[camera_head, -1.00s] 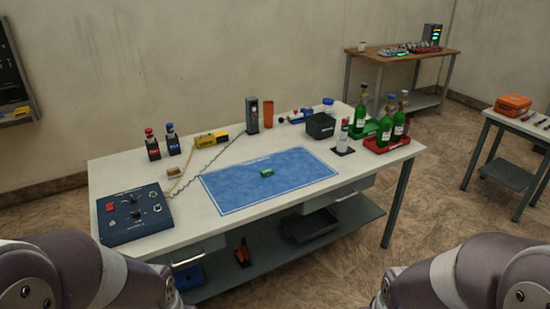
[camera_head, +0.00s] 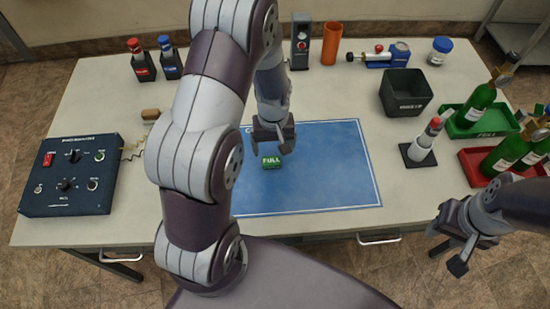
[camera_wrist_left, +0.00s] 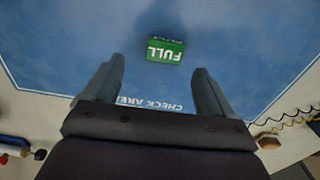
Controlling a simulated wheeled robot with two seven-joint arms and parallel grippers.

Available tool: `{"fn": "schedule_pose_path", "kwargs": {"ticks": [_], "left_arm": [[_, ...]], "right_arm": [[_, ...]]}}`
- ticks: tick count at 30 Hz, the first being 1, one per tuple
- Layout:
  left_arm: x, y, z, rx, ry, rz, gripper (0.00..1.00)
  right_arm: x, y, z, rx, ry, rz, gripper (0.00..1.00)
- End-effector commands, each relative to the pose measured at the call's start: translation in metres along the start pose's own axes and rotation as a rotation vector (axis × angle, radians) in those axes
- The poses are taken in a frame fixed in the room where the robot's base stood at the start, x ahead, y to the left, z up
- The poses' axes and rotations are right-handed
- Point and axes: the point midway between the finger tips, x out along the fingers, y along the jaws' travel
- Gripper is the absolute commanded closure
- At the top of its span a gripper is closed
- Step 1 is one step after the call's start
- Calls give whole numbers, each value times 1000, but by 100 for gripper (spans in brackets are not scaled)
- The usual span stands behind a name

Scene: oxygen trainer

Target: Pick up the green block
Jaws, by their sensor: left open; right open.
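The green block (camera_head: 271,161), marked FULL, lies on the blue mat (camera_head: 330,180) on the table. My left gripper (camera_head: 272,140) is open and empty, just above and behind the block in the head view. In the left wrist view the block (camera_wrist_left: 165,50) lies beyond the two open fingers (camera_wrist_left: 158,85), roughly centred between them and not touched. My right gripper (camera_head: 462,245) is open and empty off the table's front right.
A dark control box (camera_head: 72,175) sits on the left. A black bin (camera_head: 405,92), a white bottle on a stand (camera_head: 422,147) and green bottles (camera_head: 478,103) in trays stand at the right. An orange cup (camera_head: 331,43) stands behind. The mat around the block is clear.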

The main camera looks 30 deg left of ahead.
Motion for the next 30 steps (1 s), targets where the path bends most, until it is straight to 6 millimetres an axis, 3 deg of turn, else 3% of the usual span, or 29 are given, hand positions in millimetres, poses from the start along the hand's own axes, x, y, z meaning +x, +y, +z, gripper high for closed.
{"fn": "schedule_pose_path", "kwargs": {"ticks": [9, 16, 17, 22, 30], "left_arm": [[50, -1, 3, 2, -2, 0, 15], [54, -1, 2, 2, 1, 1, 15], [54, -1, 2, 2, 1, 1, 18], [54, -1, 2, 3, 1, 1, 74], [53, -1, 2, 3, 1, 1, 75]], "right_arm": [[-5, 0, -1, 0, 0, 0, 57], [-5, 0, -1, 0, 0, 0, 57], [-5, 0, -1, 0, 0, 0, 57], [-5, 0, -1, 0, 1, 0, 57], [-5, 0, -1, 0, 0, 0, 57]]}}
